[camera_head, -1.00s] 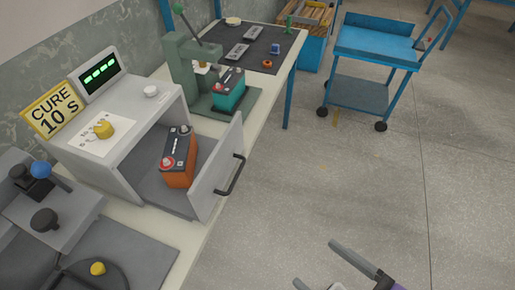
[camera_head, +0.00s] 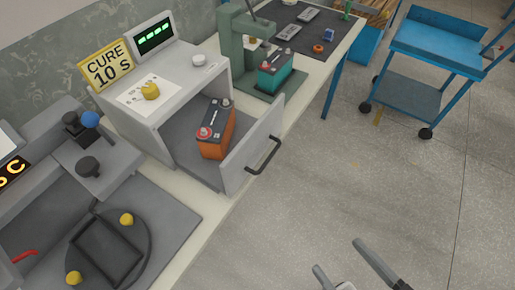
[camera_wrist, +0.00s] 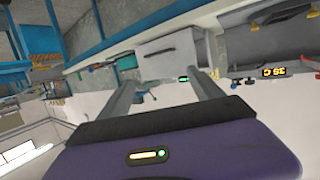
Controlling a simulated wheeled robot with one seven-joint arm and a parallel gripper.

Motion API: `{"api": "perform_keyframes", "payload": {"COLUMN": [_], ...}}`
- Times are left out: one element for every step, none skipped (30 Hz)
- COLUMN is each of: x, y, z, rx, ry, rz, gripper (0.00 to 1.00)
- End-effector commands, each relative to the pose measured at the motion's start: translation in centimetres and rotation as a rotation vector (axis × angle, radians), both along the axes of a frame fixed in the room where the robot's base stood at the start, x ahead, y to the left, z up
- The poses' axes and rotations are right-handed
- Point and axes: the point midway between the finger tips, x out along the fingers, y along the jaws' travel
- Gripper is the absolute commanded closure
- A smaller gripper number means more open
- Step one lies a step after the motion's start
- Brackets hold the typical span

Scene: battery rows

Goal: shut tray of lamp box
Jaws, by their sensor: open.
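The lamp box (camera_head: 160,115) is a grey box on the bench, with a green-lit display and a yellow "CURE 10 S" sign on top. Its tray (camera_head: 242,166) is pulled out toward the aisle, with a black handle (camera_head: 263,157) on the front panel. An orange battery (camera_head: 216,132) with a dark top stands upright in the tray. My gripper (camera_head: 340,257) is open and empty, out over the floor, apart from the tray and to its lower right. In the wrist view the tray's grey front (camera_wrist: 172,48) shows beyond my open fingers (camera_wrist: 166,88).
A green press (camera_head: 248,50) with a teal battery (camera_head: 275,72) stands beyond the lamp box. A grey station with a round fixture (camera_head: 138,245) and yellow knobs is on the near side. A blue cart (camera_head: 440,45) stands at the upper right. The floor beside the bench is clear.

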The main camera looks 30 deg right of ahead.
Motion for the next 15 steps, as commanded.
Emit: {"api": "perform_keyframes", "payload": {"x": [0.1, 0.4, 0.9, 1.3, 1.8, 2.6, 3.2, 3.8, 4.6, 5.2, 5.8, 6.6, 7.1, 7.6, 8.2], "y": [-0.1, -0.2, -0.3, -0.6, -0.9, -1.5, -2.1, -2.8, -3.9, -4.8, -5.6, -6.7, -7.4, -8.0, -8.7], "z": [0.1, 0.3, 0.6, 0.8, 1.0, 1.1, 1.1, 0.8, 0.2, -0.5, -1.3, -2.5, -3.4, -4.3, -5.5], "rx": [0.000, 0.000, -0.002, -0.006, -0.011, -0.012, -0.002, 0.016, 0.061, 0.111, 0.176, 0.276, 0.356, 0.441, 0.558], "ry": [-0.003, -0.011, -0.025, -0.039, -0.053, -0.072, -0.088, -0.095, -0.097, -0.094, -0.087, -0.075, -0.066, -0.056, -0.041], "rz": [-0.005, -0.009, -0.016, -0.022, -0.030, -0.047, -0.066, -0.088, -0.126, -0.158, -0.193, -0.242, -0.275, -0.307, -0.349], "gripper": [0.37, 0.43, 0.51, 0.56, 0.62, 0.70, 0.76, 0.82, 0.90, 0.96, 1.00, 1.00, 1.00, 1.00, 1.00]}}
